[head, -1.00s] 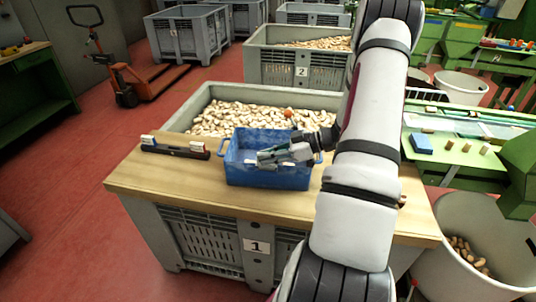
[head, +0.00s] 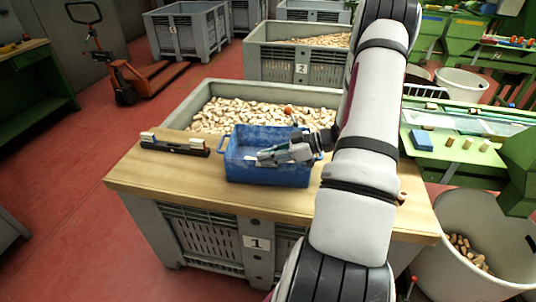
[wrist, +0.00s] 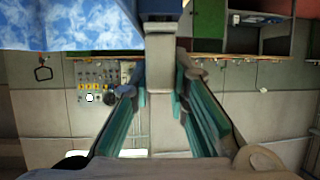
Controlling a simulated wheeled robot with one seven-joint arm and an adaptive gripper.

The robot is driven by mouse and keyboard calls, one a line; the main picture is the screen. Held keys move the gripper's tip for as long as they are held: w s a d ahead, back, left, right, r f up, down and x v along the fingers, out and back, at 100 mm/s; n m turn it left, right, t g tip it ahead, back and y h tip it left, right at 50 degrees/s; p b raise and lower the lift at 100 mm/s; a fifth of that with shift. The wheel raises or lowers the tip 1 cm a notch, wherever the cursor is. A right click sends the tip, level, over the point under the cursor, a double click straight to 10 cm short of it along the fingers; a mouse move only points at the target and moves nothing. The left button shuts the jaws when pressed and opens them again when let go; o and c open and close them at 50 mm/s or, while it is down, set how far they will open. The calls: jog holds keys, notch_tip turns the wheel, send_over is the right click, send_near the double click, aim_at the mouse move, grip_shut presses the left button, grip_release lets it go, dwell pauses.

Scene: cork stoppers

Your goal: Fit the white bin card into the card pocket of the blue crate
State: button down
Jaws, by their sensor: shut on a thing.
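The blue crate (head: 268,176) stands on the wooden table top, and part of its wall fills the upper left of the wrist view (wrist: 60,25). My gripper (head: 264,157) reaches in from the right and is at the crate, over its front side. In the wrist view my two fingers (wrist: 160,105) have a pale upright strip between them, which I take to be the white bin card (wrist: 162,80). The card is hard to make out in the head view. The card pocket cannot be made out, so I cannot tell whether the card touches it.
A grey bin of corks (head: 205,95) is behind. Bare wood (head: 150,180) shows at the table's left and front. A green workbench (head: 470,150) stands at the right.

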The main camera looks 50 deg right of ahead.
jog(key=shift+f, duration=0.1)
jog(key=c, duration=1.5)
grip_release()
jog(key=shift+o, duration=0.2)
jog(key=v, duration=1.2)
